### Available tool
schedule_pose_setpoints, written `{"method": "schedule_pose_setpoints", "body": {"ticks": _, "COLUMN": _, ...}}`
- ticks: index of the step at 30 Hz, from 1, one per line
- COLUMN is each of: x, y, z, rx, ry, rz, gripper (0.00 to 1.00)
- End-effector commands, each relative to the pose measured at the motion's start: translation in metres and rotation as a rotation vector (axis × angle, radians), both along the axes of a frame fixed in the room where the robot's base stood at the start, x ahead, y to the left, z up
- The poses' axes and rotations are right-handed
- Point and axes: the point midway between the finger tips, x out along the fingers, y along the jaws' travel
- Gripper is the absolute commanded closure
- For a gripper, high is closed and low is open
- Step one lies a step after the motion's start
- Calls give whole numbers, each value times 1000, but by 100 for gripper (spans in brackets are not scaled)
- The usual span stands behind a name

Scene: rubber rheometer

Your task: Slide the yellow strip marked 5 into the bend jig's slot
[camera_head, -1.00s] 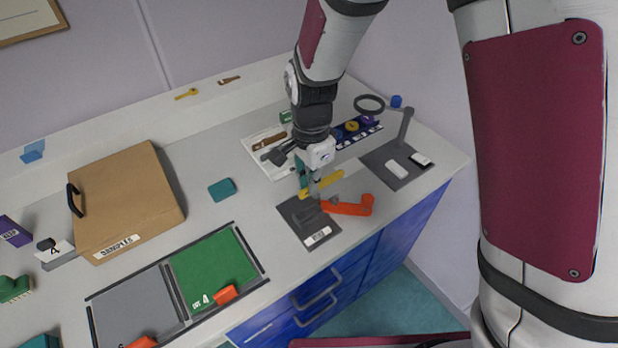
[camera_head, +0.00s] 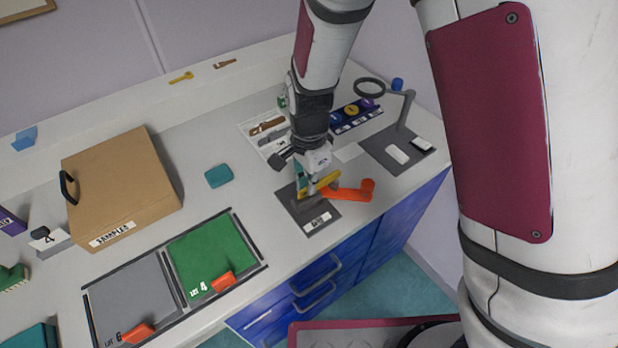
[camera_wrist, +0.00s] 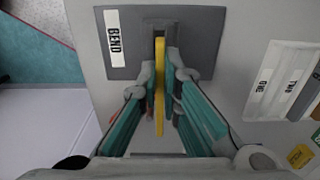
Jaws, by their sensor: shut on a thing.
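The yellow strip (camera_head: 320,184) is held in my gripper (camera_head: 309,190), right over the bend jig. In the wrist view the strip (camera_wrist: 159,85) runs lengthwise between the two teal fingers of my gripper (camera_wrist: 160,88). Its far end reaches over the grey jig plate (camera_wrist: 197,60), which carries a white BEND label. The jig plate also shows in the head view (camera_head: 294,213), with an orange-red lever (camera_head: 349,193) at its right. The jig's slot is mostly hidden by the strip and fingers, so I cannot tell whether the strip is in it. The 5 mark is not readable.
A brown SAMPLES box (camera_head: 125,185) and a teal block (camera_head: 219,176) stand to the left. The green mat (camera_head: 212,260) lies in front. A magnifier stand (camera_head: 402,128) on a dark plate is at right. A white sheet with strip shapes (camera_head: 258,130) lies behind the arm.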

Motion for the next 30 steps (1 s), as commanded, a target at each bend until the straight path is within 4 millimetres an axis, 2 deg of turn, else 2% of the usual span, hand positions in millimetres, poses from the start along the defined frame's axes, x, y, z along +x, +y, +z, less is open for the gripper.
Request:
{"method": "schedule_pose_setpoints", "body": {"ticks": 17, "x": 0, "y": 0, "z": -3, "rx": 0, "ry": 0, "rz": 0, "gripper": 100}}
{"method": "schedule_pose_setpoints", "body": {"ticks": 18, "x": 0, "y": 0, "z": -3, "rx": 0, "ry": 0, "rz": -1, "gripper": 87}}
{"method": "schedule_pose_setpoints", "body": {"ticks": 20, "x": 0, "y": 0, "z": -2, "rx": 0, "ry": 0, "rz": -1, "gripper": 74}}
{"method": "schedule_pose_setpoints", "body": {"ticks": 21, "x": 0, "y": 0, "z": -2, "rx": 0, "ry": 0, "rz": 0, "gripper": 71}}
{"method": "schedule_pose_setpoints", "body": {"ticks": 30, "x": 0, "y": 0, "z": -2, "rx": 0, "ry": 0, "rz": 0, "gripper": 71}}
